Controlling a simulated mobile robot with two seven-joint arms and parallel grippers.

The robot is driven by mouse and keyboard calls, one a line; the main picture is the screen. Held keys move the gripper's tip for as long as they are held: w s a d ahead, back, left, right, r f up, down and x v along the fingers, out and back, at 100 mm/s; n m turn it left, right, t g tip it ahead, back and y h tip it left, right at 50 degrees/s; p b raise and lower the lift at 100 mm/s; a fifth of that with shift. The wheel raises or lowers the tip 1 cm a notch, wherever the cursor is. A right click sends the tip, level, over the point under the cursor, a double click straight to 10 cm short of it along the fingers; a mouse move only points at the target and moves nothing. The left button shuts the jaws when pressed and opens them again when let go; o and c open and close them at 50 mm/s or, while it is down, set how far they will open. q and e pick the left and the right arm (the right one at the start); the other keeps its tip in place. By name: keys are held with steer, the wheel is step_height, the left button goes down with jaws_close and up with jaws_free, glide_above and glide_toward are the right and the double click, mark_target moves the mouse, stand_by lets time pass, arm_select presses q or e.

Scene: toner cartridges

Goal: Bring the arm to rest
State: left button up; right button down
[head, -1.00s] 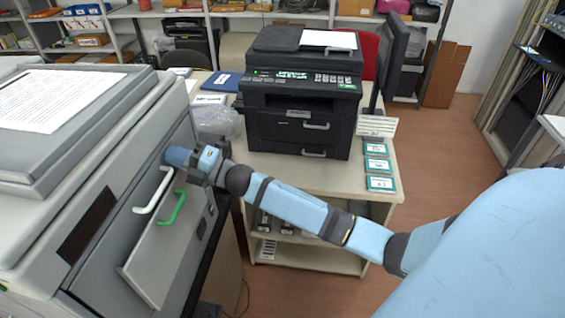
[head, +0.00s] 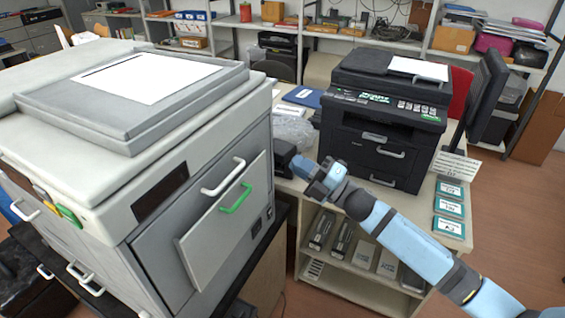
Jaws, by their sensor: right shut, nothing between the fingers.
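My right arm comes in from the lower right. Its blue and dark gripper (head: 303,167) is shut and empty. In the picture it lies just right of the big grey copier (head: 200,180) and left of the black printer (head: 385,125). I cannot tell how far it is from the bench top. The copier's right-hand panel, with a white handle (head: 222,178) and a green handle (head: 235,198), appears tilted outward. My left gripper is out of view.
A pale bench (head: 455,185) carries the printer, a clear plastic bag (head: 292,130) and several labelled cards (head: 448,208). Several dark cartridges (head: 321,230) stand on its lower shelf. A dark block (head: 284,157) sits close beside the gripper. Open floor (head: 520,230) lies at the right.

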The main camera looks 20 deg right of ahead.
steer(key=s+a+f+m+g+h+p, duration=0.2)
steer(key=s+f+m+h, duration=0.3)
steer(key=s+f+m, duration=0.6)
steer(key=s+a+f+m+g+h+p, duration=0.3)
steer(key=s+f+m+h, duration=0.3)
steer(key=s+f+m, duration=0.6)
step_height(320, 180, down, 4)
steer(key=s+a+g, duration=0.1)
steer(key=s, duration=0.1)
steer(key=shift+s+a+r+h, duration=0.15)
steer(key=shift+s+r+h, duration=0.1)
steer(key=shift+s+h, duration=0.05)
stand_by(0.3)
